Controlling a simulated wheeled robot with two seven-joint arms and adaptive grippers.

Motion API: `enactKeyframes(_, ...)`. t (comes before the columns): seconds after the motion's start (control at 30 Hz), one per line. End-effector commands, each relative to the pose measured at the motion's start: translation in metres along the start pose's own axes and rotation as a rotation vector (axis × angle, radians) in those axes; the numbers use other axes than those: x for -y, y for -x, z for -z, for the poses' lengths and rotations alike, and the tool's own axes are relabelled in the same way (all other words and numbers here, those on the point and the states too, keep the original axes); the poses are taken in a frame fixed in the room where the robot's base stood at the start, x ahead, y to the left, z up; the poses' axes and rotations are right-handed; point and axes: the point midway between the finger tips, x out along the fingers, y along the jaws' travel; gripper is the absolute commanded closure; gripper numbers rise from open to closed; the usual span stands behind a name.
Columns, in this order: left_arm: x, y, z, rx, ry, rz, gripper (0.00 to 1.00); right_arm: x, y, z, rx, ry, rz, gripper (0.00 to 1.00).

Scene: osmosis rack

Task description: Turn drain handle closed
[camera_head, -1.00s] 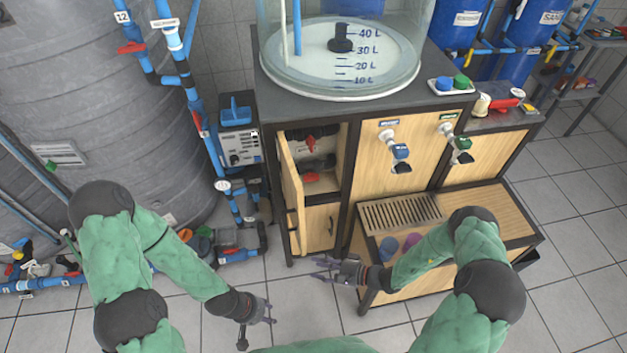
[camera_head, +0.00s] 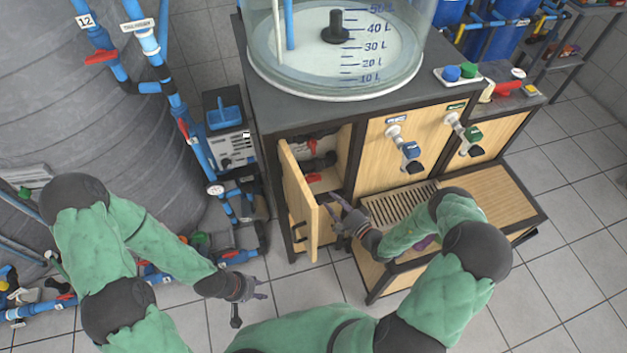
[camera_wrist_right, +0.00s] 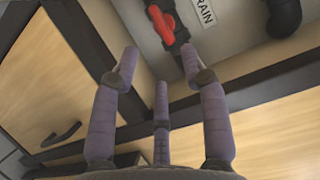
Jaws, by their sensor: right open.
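The drain handle is a red valve handle (camera_wrist_right: 163,24) beside a "RAIN" label, of which the first letter is hidden or cut off, in the right wrist view. In the head view a red handle (camera_head: 313,177) shows low inside the open cabinet. My right gripper (camera_head: 343,212) is at the cabinet's front opening, just right of the open door. In the wrist view its purple fingers (camera_wrist_right: 160,75) are spread, with the handle ahead between the tips and apart from them. My left gripper (camera_head: 262,289) hangs above the floor at the lower left, its fingers apart and empty.
The open wooden cabinet door (camera_head: 299,200) stands left of my right gripper. Another red handle (camera_head: 312,146) sits higher in the cabinet. A drip grate (camera_head: 400,203) lies to the right, below two taps. Blue pipes (camera_head: 185,95) run at the left.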

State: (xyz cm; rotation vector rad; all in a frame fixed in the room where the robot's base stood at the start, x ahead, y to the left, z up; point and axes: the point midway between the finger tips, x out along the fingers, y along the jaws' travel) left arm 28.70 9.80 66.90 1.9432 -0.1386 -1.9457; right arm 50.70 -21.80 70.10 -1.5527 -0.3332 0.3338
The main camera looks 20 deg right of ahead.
Motion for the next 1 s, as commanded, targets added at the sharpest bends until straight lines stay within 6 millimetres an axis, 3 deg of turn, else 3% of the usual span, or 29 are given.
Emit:
enactKeyframes(0.3, 0.005, -0.013, 0.001, 0.0, 0.0, 0.0, 0.6, -0.002, -0.056, -0.002, 0.006, 0.002, 0.001, 0.55)
enactKeyframes(0.5, 0.006, -0.018, 0.001, 0.0, 0.0, 0.0, 0.6, -0.001, -0.083, -0.001, 0.004, 0.0, 0.001, 0.55)
enactKeyframes(0.7, 0.007, -0.02, 0.001, 0.0, 0.0, 0.0, 0.6, -0.001, -0.094, -0.001, 0.003, -0.001, -0.001, 0.55)
enactKeyframes(0.97, 0.007, -0.02, 0.001, 0.0, 0.0, 0.0, 0.6, 0.0, -0.095, -0.001, 0.002, -0.001, -0.001, 0.55)
enactKeyframes(1.0, 0.007, -0.02, 0.001, 0.0, 0.0, 0.0, 0.6, 0.0, -0.095, -0.001, 0.002, -0.001, -0.001, 0.61)
